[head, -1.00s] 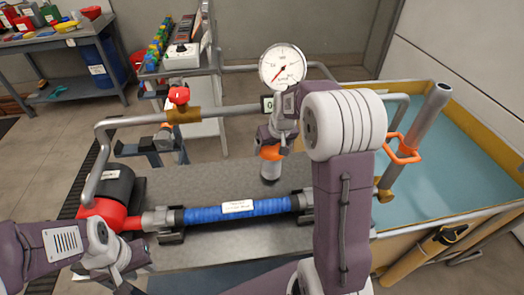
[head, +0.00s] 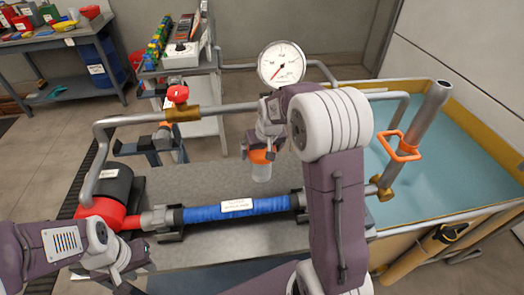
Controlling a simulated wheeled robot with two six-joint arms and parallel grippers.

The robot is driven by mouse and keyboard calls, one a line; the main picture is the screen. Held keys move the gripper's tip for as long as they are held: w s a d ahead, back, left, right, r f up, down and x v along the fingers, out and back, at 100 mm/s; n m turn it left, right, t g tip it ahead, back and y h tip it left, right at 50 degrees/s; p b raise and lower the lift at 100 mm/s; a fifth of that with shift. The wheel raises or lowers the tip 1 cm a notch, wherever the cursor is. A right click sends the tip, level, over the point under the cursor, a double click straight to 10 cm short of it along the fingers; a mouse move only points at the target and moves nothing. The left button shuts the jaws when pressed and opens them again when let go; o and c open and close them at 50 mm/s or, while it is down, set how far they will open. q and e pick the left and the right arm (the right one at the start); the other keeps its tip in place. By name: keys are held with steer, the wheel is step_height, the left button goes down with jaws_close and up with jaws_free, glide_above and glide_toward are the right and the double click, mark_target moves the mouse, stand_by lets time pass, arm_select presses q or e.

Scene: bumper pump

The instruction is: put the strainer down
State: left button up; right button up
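The strainer (head: 262,171) is a pale grey cylinder with an orange top, over the grey bench top (head: 205,180) behind the blue hose. My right gripper (head: 262,152) reaches down from above and is shut on its orange top. The strainer looks upright; I cannot tell whether its base touches the bench. My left gripper (head: 128,284) is low at the left front, near the bottom edge of the view. Its fingertips are not clear, and nothing shows in it.
A blue hose (head: 215,213) in clamps runs along the bench front beside a red and black pump (head: 103,205). A pipe with a gauge (head: 282,64) and red valve (head: 178,95) crosses behind. A water tank (head: 440,165) stands right. The bench left of the strainer is clear.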

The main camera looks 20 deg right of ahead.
steer(key=shift+r, duration=0.35)
steer(key=p+v, duration=0.1)
steer(key=v, duration=0.1)
steer(key=shift+r, duration=0.4)
steer(key=s+a+b, duration=0.1)
steer(key=s, duration=1.1)
steer(key=shift+s, duration=0.15)
steer(key=shift+a, duration=0.1)
steer(key=s+a+r+g+p, duration=0.2)
steer(key=s+a+p, duration=0.3)
steer(key=s+p, duration=0.3)
steer(key=shift+s+n+g+y+p, duration=0.35)
steer(key=shift+g+p, duration=0.35)
steer(key=shift+p, duration=0.35)
